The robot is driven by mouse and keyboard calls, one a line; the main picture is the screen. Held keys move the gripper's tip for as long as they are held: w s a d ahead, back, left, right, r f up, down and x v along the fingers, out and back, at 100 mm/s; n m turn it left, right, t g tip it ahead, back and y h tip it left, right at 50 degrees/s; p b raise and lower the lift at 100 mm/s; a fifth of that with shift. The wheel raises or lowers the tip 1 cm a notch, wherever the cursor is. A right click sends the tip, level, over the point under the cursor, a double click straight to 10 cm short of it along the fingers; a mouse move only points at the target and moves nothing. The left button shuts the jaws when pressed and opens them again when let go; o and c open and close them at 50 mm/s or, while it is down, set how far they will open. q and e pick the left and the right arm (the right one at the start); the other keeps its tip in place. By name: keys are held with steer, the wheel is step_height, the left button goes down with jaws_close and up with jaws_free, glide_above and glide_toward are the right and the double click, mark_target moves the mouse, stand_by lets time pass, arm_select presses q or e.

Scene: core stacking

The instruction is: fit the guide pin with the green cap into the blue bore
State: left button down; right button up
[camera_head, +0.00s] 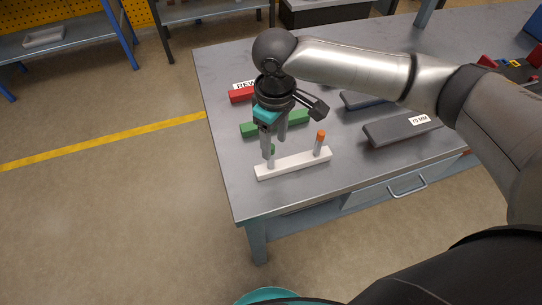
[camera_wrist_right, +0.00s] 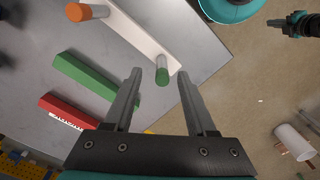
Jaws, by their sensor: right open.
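The guide pin with the green cap (camera_head: 271,149) stands upright in the left end of a white holder (camera_head: 290,165) near the table's front left corner. My right gripper (camera_head: 275,148) is open, pointing down over this pin. In the right wrist view the green cap (camera_wrist_right: 162,76) lies between the two parted fingertips (camera_wrist_right: 160,74), with a gap on each side. An orange-capped pin (camera_head: 320,141) stands in the holder's other end. I cannot make out the blue bore. What looks like my left gripper (camera_wrist_right: 275,22) shows small at the right wrist view's top right; its jaws are unclear.
A green bar (camera_head: 292,120) and a red bar (camera_head: 241,95) lie behind the holder. A dark grey block labelled 70 MM (camera_head: 390,131) lies to the right, another dark block (camera_head: 362,101) behind it. The table (camera_head: 225,170) is bare left of the holder.

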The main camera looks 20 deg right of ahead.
mark_target(271, 167)
steer(key=f, duration=0.1)
steer(key=f+b, duration=0.1)
steer(key=f, duration=0.2)
steer(key=shift+w+a+f, duration=0.1)
steer(key=shift+a+f, duration=0.15)
steer(key=shift+a, duration=0.05)
jaws_close()
stand_by(0.3)
